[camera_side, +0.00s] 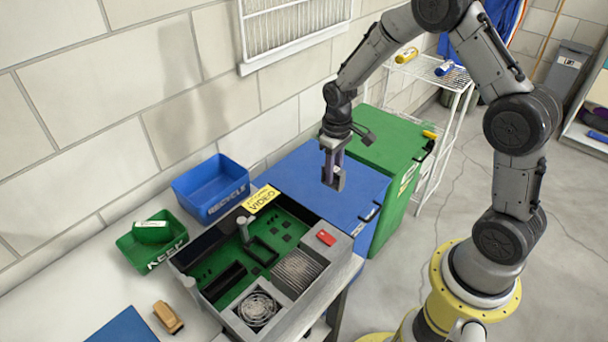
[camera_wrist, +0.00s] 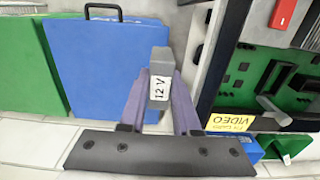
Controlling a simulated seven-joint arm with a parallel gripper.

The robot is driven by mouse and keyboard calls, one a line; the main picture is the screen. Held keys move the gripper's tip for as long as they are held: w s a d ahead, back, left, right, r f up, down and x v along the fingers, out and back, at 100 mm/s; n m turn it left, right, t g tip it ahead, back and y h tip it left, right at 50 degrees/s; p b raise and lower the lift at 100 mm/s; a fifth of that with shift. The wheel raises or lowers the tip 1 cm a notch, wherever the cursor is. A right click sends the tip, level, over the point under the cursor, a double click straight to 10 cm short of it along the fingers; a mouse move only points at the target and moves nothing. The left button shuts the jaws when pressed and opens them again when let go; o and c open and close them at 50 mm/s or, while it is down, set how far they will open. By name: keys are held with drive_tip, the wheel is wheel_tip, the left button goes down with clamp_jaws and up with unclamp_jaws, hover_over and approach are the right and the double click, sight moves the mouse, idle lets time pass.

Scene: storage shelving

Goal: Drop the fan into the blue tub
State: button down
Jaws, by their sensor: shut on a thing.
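The fan (camera_side: 258,308) is a round grille in a light square frame at the near corner of the open grey case (camera_side: 345,250). The blue tub (camera_side: 212,193), marked RECYCLE, stands behind the case; part of it also shows in the wrist view (camera_wrist: 248,147). My gripper (camera_side: 332,170) is shut on a grey block (camera_wrist: 160,88) marked 12 V, held between its purple fingers. It hangs in the air right of the case and the tub, in front of the large blue bin. The fan does not show in the wrist view.
A green tub (camera_side: 138,258) marked KEEP holds a green piece. A tan object (camera_side: 167,317) lies on the white table. A large blue bin (camera_side: 305,172) and a green bin (camera_side: 378,150) stand along the wall. A yellow VIDEO sign (camera_side: 261,198) sits at the case's back edge.

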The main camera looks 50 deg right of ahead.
idle(0.3)
drive_tip(key=shift+s, duration=0.3)
drive_tip(key=w+a+r, duration=0.3)
drive_tip(key=w, duration=0.4)
drive_tip(key=w+a+r+m, duration=0.1)
drive_tip(key=w+a+r, duration=0.2)
drive_tip(key=w, duration=0.4)
drive_tip(key=w+a+r, duration=0.3)
drive_tip(key=w+a, duration=0.1)
drive_tip(key=w, duration=0.3)
drive_tip(key=w+a+f, duration=0.1)
drive_tip(key=w+a, duration=0.2)
drive_tip(key=a, duration=0.1)
drive_tip(key=shift+n, duration=0.5)
drive_tip(key=shift+s+a+f, duration=0.1)
drive_tip(key=shift+a+f, duration=0.4)
drive_tip(key=shift+f, duration=1.55)
drive_tip(key=shift+s+a+f, duration=0.1)
drive_tip(key=shift+a+f, duration=0.4)
drive_tip(key=shift+f, duration=1.6)
drive_tip(key=shift+s+a+f, duration=0.1)
drive_tip(key=shift+a+f, duration=0.4)
drive_tip(key=shift+f, duration=1.55)
drive_tip(key=shift+f, duration=0.6)
